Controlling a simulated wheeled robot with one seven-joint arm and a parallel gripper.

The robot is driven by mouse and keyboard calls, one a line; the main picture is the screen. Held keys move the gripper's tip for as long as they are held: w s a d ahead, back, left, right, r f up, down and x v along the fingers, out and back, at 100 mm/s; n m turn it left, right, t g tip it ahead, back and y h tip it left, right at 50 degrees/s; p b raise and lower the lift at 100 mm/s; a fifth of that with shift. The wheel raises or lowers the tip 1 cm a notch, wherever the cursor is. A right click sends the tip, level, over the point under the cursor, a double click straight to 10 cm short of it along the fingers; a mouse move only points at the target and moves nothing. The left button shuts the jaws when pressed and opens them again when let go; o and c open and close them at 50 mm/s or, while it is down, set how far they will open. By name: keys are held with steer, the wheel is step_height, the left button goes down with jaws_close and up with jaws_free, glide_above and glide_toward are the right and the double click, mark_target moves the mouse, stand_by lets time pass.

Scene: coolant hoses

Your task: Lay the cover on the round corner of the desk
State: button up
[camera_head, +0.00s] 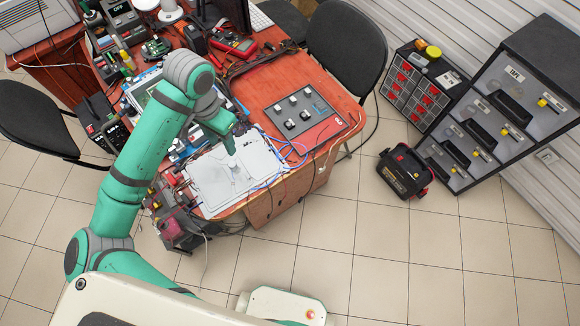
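A flat, pale grey-white panel, which looks like the cover (206,188), is at the desk's front edge, left of the black control panel. My gripper (232,163) points down over the middle of this cover. Its fingers are small and partly hidden by my wrist, so I cannot tell whether they are open, shut or touching the cover. The red-brown desk (275,84) has a rounded corner (352,108) at its right end, bare apart from thin cables near it.
A black panel with knobs (303,112) lies between the cover and the rounded corner. Blue and red cables (290,150) run beside the cover. Instruments crowd the desk's left side. A black chair (347,45), a toolbox (404,172) and drawer cabinets (500,110) stand right. The front floor is mostly clear.

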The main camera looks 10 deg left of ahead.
steer(key=w+d+r+n+t+h, duration=0.15)
steer(key=w+d+t, duration=0.35)
steer(key=d, duration=0.7)
steer(key=w+d+r+n+t+h, duration=0.1)
steer(key=w+d+r+t+h, duration=0.2)
steer(key=w+d, duration=0.6)
steer(key=w+d+n+t+h, duration=0.1)
steer(key=w+d+t+h, duration=0.3)
steer(key=d, duration=1)
steer(key=s+f+n+t+y, duration=0.2)
steer(key=s+f+n+y, duration=0.15)
steer(key=s+f, duration=0.45)
steer(key=s+f+n+t+y, duration=0.1)
steer(key=s+f+n+y, duration=0.25)
steer(key=s, duration=0.85)
steer(key=s+a+m, duration=0.3)
steer(key=s, duration=0.7)
steer(key=s+a+r+m+y, duration=0.1)
steer(key=s+a+m, duration=0.3)
steer(key=s, duration=0.6)
steer(key=shift+a+r, duration=0.2)
